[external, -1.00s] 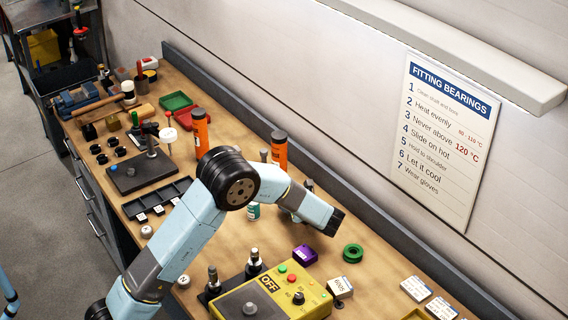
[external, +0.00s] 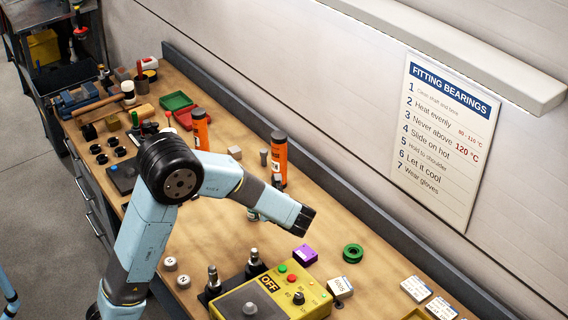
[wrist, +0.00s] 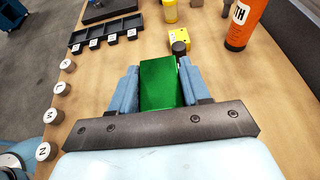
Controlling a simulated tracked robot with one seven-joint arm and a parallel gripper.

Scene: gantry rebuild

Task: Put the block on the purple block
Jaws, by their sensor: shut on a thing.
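My gripper (external: 305,220) is above the bench, up and to the left of the purple block in the external view. In the wrist view my gripper (wrist: 159,88) is shut on a green block (wrist: 158,84), with a blue finger on each side of it. The green block cannot be made out in the external view. The purple block (external: 304,254) sits on the bench by the back corner of the yellow control box. It is not visible in the wrist view.
The yellow control box (external: 275,295) stands in front of the purple block. A green ring (external: 353,253) lies to its right, and a white labelled block (external: 340,287) is nearer the front. An orange tube (external: 279,158) stands behind my arm. Round lettered pieces (wrist: 60,88) line the bench edge.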

